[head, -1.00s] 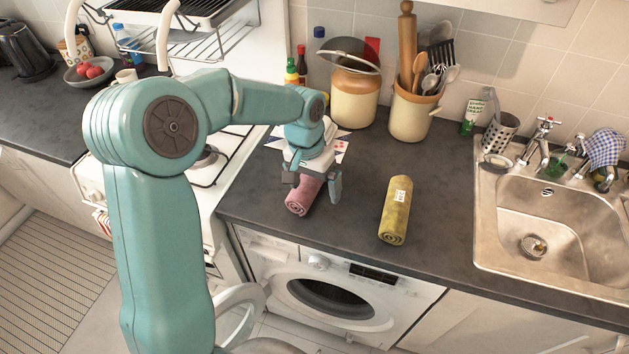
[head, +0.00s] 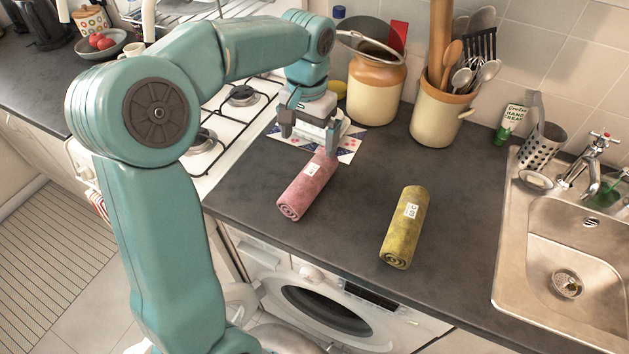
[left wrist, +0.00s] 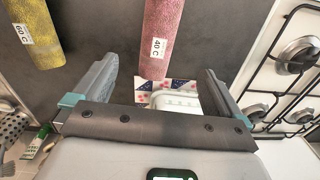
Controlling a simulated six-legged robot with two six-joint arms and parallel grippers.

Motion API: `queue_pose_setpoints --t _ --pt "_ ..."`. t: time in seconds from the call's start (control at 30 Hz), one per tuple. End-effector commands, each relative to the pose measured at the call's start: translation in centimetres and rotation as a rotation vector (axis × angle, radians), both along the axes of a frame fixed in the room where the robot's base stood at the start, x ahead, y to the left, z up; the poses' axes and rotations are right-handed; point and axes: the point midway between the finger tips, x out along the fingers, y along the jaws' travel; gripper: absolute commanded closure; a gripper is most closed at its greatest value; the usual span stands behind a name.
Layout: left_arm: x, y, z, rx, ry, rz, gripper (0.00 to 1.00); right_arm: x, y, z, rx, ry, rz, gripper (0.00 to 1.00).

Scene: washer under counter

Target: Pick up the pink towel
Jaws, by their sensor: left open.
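The pink towel (head: 307,187) is a rolled cylinder with a white label, lying on the dark counter. In the left wrist view the pink towel (left wrist: 161,30) lies beyond the fingertips, its label reading 40 C. My left gripper (head: 309,142) is open and empty above the far end of the towel, over a patterned cloth. In the left wrist view its two fingers (left wrist: 158,82) stand wide apart, with the towel's near end between their tips' lines. My right gripper is not in view.
A yellow rolled towel (head: 404,228) lies to the right on the counter. Behind stand a lidded jar (head: 374,92) and a utensil crock (head: 437,115). The stove (head: 215,150) is on the left, the sink (head: 565,255) on the right. A washer (head: 330,305) is under the counter.

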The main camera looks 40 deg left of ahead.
Motion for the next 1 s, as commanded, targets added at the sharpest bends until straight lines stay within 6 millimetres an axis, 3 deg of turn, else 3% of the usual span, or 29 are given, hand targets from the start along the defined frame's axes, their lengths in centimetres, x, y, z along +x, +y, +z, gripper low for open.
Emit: queue_pose_setpoints --t 0.1,0.3,0.57,0.8,1.0 --pt "-0.4 0.0 -3.1 -0.002 0.007 0.0 0.0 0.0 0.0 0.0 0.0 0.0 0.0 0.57" --pt "-0.5 -0.1 -7.2 -0.001 0.005 0.0 0.0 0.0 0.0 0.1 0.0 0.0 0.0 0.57" --pt "-0.3 -0.3 -9.4 -0.001 0.004 -0.002 0.0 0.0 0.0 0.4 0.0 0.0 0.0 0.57" --pt "-0.1 -0.6 -13.2 -0.001 0.004 -0.002 0.0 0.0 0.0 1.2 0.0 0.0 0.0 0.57" --pt "0.1 -0.5 -14.0 -0.001 0.0 -0.001 0.0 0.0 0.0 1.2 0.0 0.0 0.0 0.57"
